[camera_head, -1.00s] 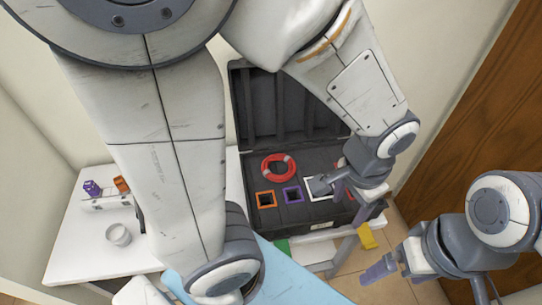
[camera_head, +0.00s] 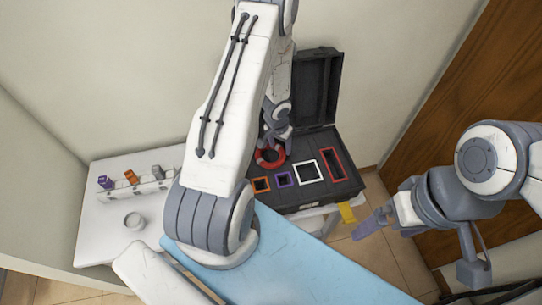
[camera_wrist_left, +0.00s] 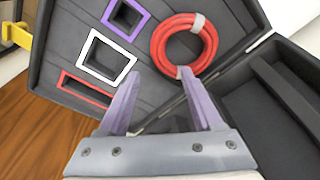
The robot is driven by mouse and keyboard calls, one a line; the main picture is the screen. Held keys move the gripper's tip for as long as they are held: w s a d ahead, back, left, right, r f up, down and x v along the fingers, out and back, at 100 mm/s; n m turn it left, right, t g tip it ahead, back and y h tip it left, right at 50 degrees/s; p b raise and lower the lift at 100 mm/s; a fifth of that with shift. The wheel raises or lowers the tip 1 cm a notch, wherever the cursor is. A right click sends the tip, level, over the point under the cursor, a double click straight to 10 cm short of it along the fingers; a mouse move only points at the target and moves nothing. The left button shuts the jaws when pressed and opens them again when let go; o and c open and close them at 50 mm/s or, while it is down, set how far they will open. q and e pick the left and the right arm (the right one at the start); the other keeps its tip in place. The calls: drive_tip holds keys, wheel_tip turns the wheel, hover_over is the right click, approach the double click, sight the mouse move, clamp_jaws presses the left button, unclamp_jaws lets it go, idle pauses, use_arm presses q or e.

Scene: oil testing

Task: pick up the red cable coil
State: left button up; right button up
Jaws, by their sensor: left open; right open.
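The red cable coil (camera_head: 266,164) lies in the open black case, behind the coloured frames. My left gripper (camera_head: 277,140) is at the coil and partly covers it in the head view. In the left wrist view the coil (camera_wrist_left: 159,44) is a whole ring with pale wraps, beyond my left fingertips (camera_wrist_left: 160,82). One fingertip overlaps its near wrap in the picture; contact cannot be told. The left gripper is open and empty. My right gripper (camera_head: 417,256) is open and empty, right of the case.
The case (camera_head: 335,193) has orange, purple, white and red framed slots; its lid (camera_head: 318,90) stands open behind. A white table (camera_head: 105,225) at left bears a rack (camera_head: 150,188) with coloured items and a round cup (camera_head: 134,220). A wooden door (camera_head: 455,100) is at right.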

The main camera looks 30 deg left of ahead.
sight(281, 159)
use_arm(q)
drive_tip(key=f, duration=0.1)
drive_tip(key=f+b, duration=0.1)
drive_tip(key=f, duration=0.1)
drive_tip(key=shift+w+f+b, duration=0.25)
drive_tip(key=shift+f+b, duration=0.15)
drive_tip(key=f+b, duration=0.2)
drive_tip(key=f, duration=0.1)
drive_tip(key=shift+s+d+f+b, duration=0.1)
drive_tip(key=shift+s+d+b, duration=0.1)
drive_tip(key=shift+b, duration=0.2)
drive_tip(key=shift+w+f, duration=0.25)
drive_tip(key=shift+f, duration=0.45)
clamp_jaws()
